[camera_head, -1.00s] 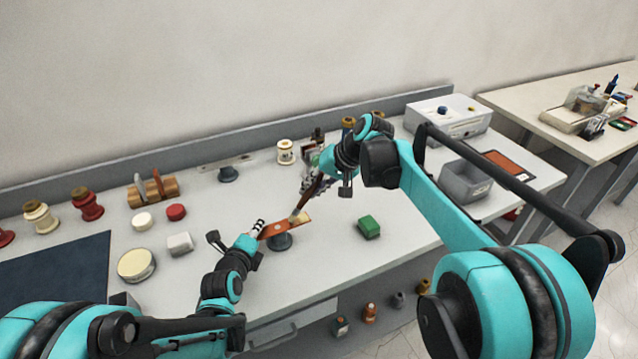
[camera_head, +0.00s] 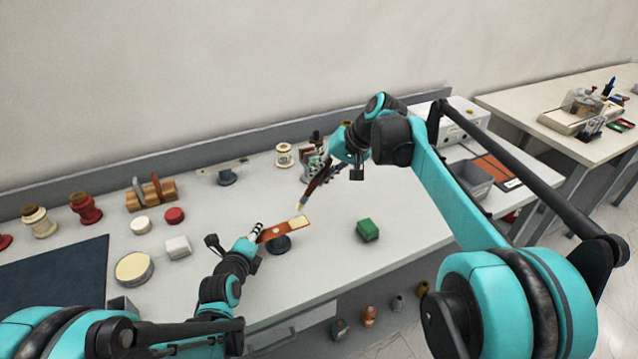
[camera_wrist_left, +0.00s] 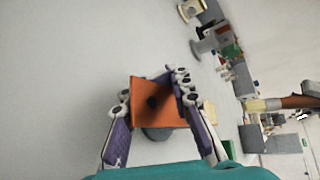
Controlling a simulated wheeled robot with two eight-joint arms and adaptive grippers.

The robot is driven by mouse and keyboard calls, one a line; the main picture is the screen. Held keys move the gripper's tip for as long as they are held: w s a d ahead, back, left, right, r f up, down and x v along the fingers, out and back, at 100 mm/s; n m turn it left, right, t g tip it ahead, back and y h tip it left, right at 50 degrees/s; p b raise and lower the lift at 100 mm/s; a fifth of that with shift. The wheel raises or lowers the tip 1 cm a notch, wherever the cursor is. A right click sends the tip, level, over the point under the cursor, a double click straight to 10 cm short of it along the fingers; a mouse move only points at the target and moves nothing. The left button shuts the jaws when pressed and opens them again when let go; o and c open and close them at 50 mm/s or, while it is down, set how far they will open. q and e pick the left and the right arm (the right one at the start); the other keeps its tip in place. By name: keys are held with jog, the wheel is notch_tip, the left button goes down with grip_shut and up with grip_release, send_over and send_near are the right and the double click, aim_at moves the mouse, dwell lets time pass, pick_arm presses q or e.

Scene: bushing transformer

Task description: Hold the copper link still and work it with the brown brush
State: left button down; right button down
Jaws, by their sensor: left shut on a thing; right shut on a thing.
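The copper link (camera_head: 284,231) is a flat orange strip with a pale far end, lying over a dark round stand (camera_head: 279,244). My left gripper (camera_head: 257,232) is shut on its near end; in the left wrist view the link (camera_wrist_left: 150,104) sits between the purple finger pads. The brown brush (camera_head: 317,181) is tilted, with its pale tip pointing down close above the link's far end. In the left wrist view the brush (camera_wrist_left: 290,103) shows apart from the link. My right gripper (camera_head: 333,164) is shut on the brush's upper part; its fingertips are partly hidden.
A green block (camera_head: 368,230) lies right of the link. A round tin (camera_head: 135,267), a white block (camera_head: 178,247) and a dark mat (camera_head: 60,275) lie to the left. A grey bin (camera_head: 468,182) stands at the right. The bench front edge is close to the left arm.

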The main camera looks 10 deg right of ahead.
pick_arm(q)
jog(key=shift+f, duration=0.15)
pick_arm(e)
jog(key=shift+r, duration=1.85)
pick_arm(q)
jog(key=c, duration=1.4)
grip_release()
jog(key=shift+c, duration=0.2)
jog(key=shift+o, duration=1.3)
jog(key=shift+w, duration=0.1)
pick_arm(e)
jog(key=shift+w, duration=0.1)
pick_arm(q)
jog(key=v, duration=1.2)
